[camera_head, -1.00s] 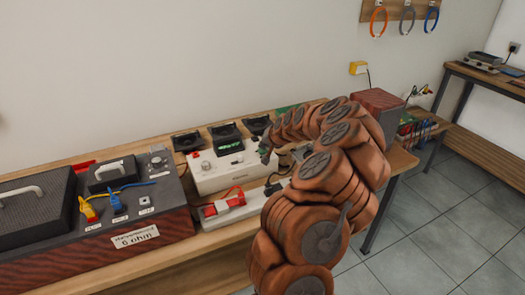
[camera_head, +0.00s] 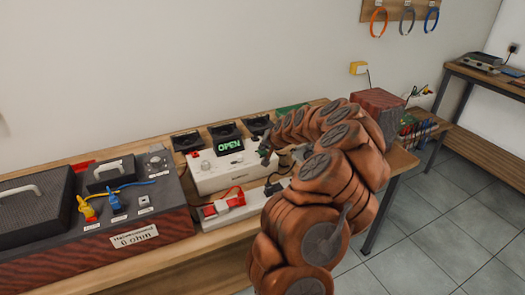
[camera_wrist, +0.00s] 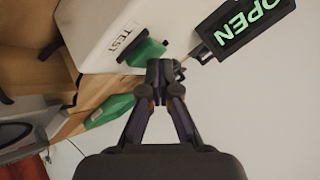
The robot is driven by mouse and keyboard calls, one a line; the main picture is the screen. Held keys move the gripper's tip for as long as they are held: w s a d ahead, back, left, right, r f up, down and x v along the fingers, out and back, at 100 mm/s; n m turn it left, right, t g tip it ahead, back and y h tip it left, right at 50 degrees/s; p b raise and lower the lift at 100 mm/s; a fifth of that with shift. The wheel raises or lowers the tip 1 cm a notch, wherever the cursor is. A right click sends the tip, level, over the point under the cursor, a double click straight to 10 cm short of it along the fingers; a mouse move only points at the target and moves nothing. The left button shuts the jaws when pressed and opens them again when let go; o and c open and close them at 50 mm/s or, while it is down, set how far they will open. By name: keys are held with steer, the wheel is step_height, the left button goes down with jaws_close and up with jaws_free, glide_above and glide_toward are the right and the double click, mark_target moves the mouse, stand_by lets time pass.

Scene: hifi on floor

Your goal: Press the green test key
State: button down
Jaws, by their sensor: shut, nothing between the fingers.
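The green test key (camera_wrist: 147,52) sits on the face of the white tester (camera_wrist: 100,35), beside a TEST label, in the wrist view. My gripper (camera_wrist: 161,68) is shut and empty, its fingertips right at the key's edge; whether they touch it I cannot tell. The tester's display (camera_wrist: 235,25) reads OPEN in green. In the head view the white tester (camera_head: 215,180) stands on the wooden bench and its display (camera_head: 229,147) also reads OPEN. My arm hides the tester's right side there.
A dark load box (camera_head: 135,238) with yellow and blue plugs stands left of the tester. A white strip with red parts (camera_head: 224,206) lies in front. Another green piece (camera_wrist: 110,108) shows below the key in the wrist view. Dark devices stand behind the tester.

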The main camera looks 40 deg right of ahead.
mark_target(263, 152)
stand_by(0.4)
steer(key=shift+r, duration=0.95)
steer(key=shift+r, duration=0.15)
steer(key=shift+r+p, duration=0.3)
steer(key=shift+r, duration=2.1)
steer(key=shift+a, duration=0.1)
